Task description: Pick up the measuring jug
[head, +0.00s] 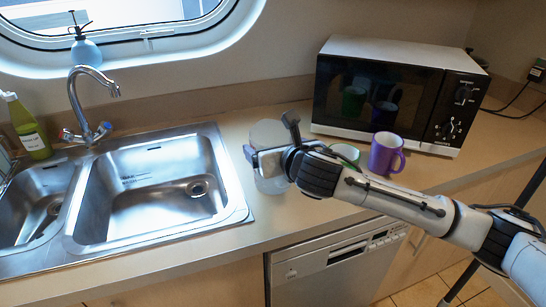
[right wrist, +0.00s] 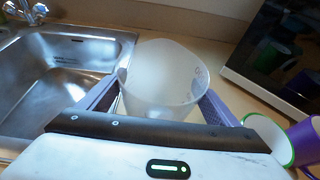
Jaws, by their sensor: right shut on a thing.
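The measuring jug (head: 268,134) is a translucent, frosted container on the counter, between the sink and the microwave. My right gripper (head: 262,160) reaches it from the right in the head view and partly hides it. In the right wrist view the jug (right wrist: 160,82) stands between the two purple fingers of my right gripper (right wrist: 158,100), which are shut on its sides. Its open top faces up. Whether its base touches the counter cannot be told. My left gripper is not in view.
A white cup with a green rim (right wrist: 268,138) and a purple mug (head: 386,153) stand close to my right arm. The microwave (head: 395,95) is behind them. The steel sink (head: 150,190) lies left of the jug. A tall tap (head: 75,95) rises behind the sink.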

